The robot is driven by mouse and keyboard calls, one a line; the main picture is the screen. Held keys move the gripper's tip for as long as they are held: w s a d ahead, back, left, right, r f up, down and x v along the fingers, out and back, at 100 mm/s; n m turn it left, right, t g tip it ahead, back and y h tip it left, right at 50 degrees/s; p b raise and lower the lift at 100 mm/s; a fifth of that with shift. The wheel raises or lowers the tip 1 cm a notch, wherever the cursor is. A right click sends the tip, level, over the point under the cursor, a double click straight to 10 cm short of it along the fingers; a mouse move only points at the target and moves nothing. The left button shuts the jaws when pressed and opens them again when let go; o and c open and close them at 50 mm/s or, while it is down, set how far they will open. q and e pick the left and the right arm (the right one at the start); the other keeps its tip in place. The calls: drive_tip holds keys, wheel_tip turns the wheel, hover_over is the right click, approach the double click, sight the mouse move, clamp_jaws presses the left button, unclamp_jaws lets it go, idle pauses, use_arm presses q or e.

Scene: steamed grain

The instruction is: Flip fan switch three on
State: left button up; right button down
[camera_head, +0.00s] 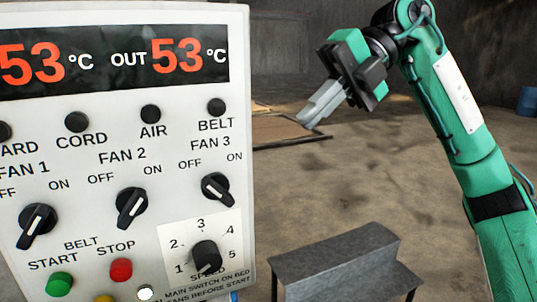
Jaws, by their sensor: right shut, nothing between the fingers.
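The fan 3 switch (217,187) is a black rotary knob on the right side of the white control panel (185,262). Its handle slants from upper left to lower right, with the upper end toward OFF. The fan 2 knob (131,207) and fan 1 knob (38,226) slant the other way, with their upper ends toward ON. My right gripper (312,116) is shut and empty, in the air to the right of the panel and apart from it. Its fingers point down and left. My left gripper is not in view.
Below the fan knobs are a speed dial (207,256), a red button (121,270) and a green button (59,284). A grey metal box on legs (335,265) stands at the lower right of the panel. Air between panel and right gripper is clear.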

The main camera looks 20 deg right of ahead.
sight(231, 197)
drive_tip(key=p+x, duration=0.4)
drive_tip(key=x, duration=0.8)
drive_tip(key=shift+a+f+p, duration=0.2)
drive_tip(key=shift+a+p, duration=0.15)
drive_tip(key=shift+a+f, duration=0.3)
drive_tip(key=shift+f, duration=0.05)
drive_tip(key=shift+w, duration=0.1)
